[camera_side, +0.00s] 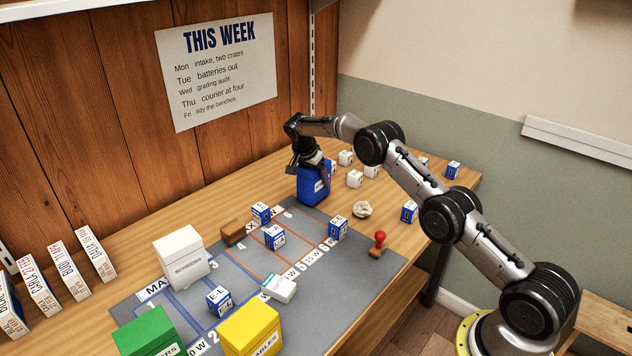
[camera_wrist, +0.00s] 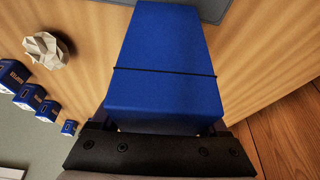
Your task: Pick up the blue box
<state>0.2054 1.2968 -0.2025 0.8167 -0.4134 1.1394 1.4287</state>
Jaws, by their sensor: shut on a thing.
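The blue box (camera_side: 311,186) is at the far end of the grey mat in the side view, upright, beneath my gripper (camera_side: 313,165). My gripper is shut on the blue box near its top. In the wrist view the blue box (camera_wrist: 165,65) fills the middle, with a thin dark line across it, and my gripper (camera_wrist: 160,135) is close against its near end. The fingertips are largely hidden. Whether the box's bottom touches the surface I cannot tell.
A crumpled paper ball (camera_side: 361,209) and red-handled stamp (camera_side: 379,243) lie right. Small white cubes (camera_side: 354,179) stand behind.

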